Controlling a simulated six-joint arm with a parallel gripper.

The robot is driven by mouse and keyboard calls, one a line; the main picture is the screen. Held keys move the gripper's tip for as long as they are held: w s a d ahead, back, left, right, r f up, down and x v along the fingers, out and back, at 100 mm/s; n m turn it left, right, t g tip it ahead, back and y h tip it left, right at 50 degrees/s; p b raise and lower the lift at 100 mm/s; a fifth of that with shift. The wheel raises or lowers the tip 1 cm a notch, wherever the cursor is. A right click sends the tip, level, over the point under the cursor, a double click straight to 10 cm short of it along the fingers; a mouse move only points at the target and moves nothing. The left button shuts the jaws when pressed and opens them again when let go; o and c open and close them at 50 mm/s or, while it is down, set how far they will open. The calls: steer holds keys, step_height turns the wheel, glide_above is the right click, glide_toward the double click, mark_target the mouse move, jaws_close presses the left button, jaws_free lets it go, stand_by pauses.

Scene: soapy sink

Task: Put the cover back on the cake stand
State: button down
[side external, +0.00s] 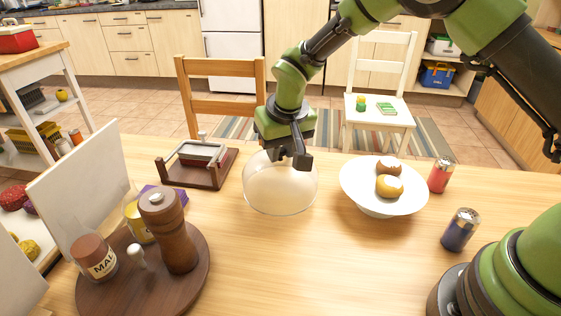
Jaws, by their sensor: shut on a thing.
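The clear glass dome cover (280,187) is upright, left of the cake stand, with its rim at or just above the wooden table; I cannot tell if it touches. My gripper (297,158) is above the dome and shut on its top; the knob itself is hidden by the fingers. The white cake stand (360,194) stands uncovered to the right of the dome, apart from it. A brown-topped pastry (388,166) and a golden ring-shaped pastry (389,187) lie on it.
A brown wooden holder (197,168) is left of the dome. A round wooden board (200,265) carries a tall mill (168,232) and jars. The front middle of the table is clear.

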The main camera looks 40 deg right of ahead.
step_height(320, 180, up, 6)
steer(key=shift+f, duration=0.25)
steer(key=s+d+r, duration=0.4)
steer(key=s+d, duration=1)
steer(key=d, duration=0.3)
steer(key=shift+m, duration=0.3)
steer(key=shift+s+a+x, duration=0.1)
steer(key=shift+s+x, duration=0.05)
steer(key=shift+x, duration=0.8)
steer(key=shift+s+a+x, duration=0.1)
steer(key=shift+s+x, duration=0.05)
steer(key=shift+x, duration=0.85)
steer(key=shift+s+a+x, duration=0.1)
steer(key=shift+s+x, duration=0.05)
steer(key=shift+x, duration=0.8)
steer(key=shift+f, duration=0.3)
steer(key=shift+c, duration=2)
jaws_free()
steer(key=shift+r, duration=0.1)
